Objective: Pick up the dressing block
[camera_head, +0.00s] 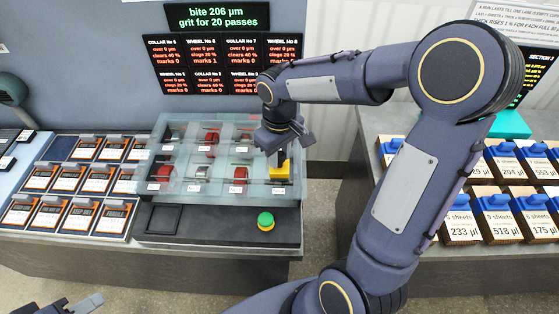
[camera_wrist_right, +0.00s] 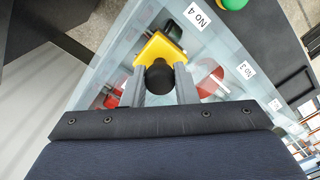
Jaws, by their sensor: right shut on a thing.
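The yellow block with a black knob (camera_head: 283,173), which I take as the dressing block, is at the right end of the front row of the clear tray (camera_head: 222,196). My right gripper (camera_head: 281,157) reaches down from above onto it. In the right wrist view the gripper's fingers (camera_wrist_right: 159,80) are closed on either side of the black knob, with the yellow block (camera_wrist_right: 158,49) below it. I cannot tell whether the block is clear of the tray floor. Part of my left gripper (camera_head: 84,304) shows at the bottom left edge, away from the tray; its jaws are unclear.
The tray's other compartments hold red and dark wheels (camera_head: 241,173). A green button (camera_head: 265,220) stands on the black panel in front. Orange-edged cards (camera_head: 84,214) lie at left. Blue-clipped blocks (camera_head: 497,200) stand on the right counter. A screen (camera_head: 217,16) hangs behind.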

